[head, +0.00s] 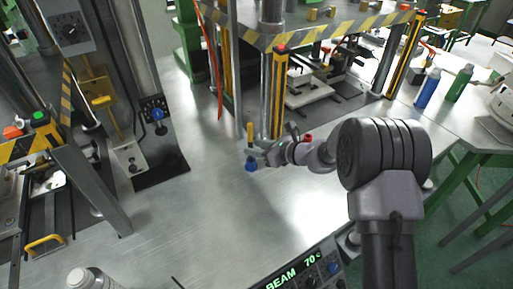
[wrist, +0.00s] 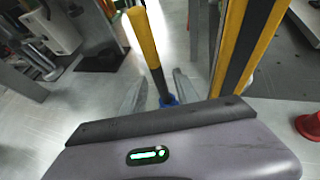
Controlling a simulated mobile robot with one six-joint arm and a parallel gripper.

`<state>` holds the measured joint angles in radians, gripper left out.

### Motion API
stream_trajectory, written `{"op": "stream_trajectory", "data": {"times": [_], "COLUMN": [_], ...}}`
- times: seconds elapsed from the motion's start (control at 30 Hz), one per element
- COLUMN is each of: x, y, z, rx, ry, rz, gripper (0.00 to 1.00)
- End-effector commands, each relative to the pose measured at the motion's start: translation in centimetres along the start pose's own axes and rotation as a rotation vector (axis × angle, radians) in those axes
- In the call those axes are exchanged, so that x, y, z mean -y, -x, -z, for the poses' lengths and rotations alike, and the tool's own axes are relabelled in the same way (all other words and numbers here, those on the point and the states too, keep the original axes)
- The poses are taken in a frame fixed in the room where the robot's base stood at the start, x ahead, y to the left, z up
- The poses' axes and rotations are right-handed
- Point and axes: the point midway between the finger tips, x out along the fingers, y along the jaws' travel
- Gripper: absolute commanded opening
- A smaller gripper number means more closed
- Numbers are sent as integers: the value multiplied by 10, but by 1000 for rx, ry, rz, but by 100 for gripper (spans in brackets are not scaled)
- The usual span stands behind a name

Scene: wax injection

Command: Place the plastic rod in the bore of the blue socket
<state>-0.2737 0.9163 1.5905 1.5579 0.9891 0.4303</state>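The plastic rod (wrist: 144,38) has a yellow upper part and a black lower part. Its yellow top also shows in the head view (head: 250,132), upright above the blue socket (head: 251,165). In the wrist view the rod's black end meets the blue socket (wrist: 169,100), mostly hidden behind my gripper's body; I cannot tell how deep the rod sits. My gripper (wrist: 160,88) has one finger on each side of the rod, with a visible gap on both sides. It looks open. In the head view my gripper (head: 258,154) is at the rod, just above the socket.
A yellow-and-black striped post (head: 278,95) of the press stands close behind my gripper. A red object (wrist: 309,125) is at the right of the wrist view. A control panel with a green display (head: 296,274) is in front. The metal table (head: 180,215) to the left is clear.

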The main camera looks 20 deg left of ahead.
Motion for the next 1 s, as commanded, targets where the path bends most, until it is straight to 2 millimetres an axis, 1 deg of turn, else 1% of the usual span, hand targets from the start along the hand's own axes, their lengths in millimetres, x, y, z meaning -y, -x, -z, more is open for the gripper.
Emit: {"op": "stream_trajectory", "data": {"times": [0.1,0.17,0.27,0.4,0.5,0.6,0.7,0.83,0.87,0.93,0.97,1.0], "x": [0,1,1,2,1,1,0,-1,-3,-16,-26,-43], "y": [1,6,29,70,95,111,119,122,126,144,158,180], "z": [0,-1,-3,-4,-3,-2,-1,-2,-7,-26,-37,-53], "rx": [0,0,0,1,1,1,0,-1,-4,-27,-47,-80], "ry": [0,0,-1,-2,-2,0,-1,8,26,126,195,309], "rz": [0,1,2,4,3,2,0,-2,-6,-30,-48,-74], "gripper": [37,37,37,37,37,37,37,37,37,37,37,37]}}
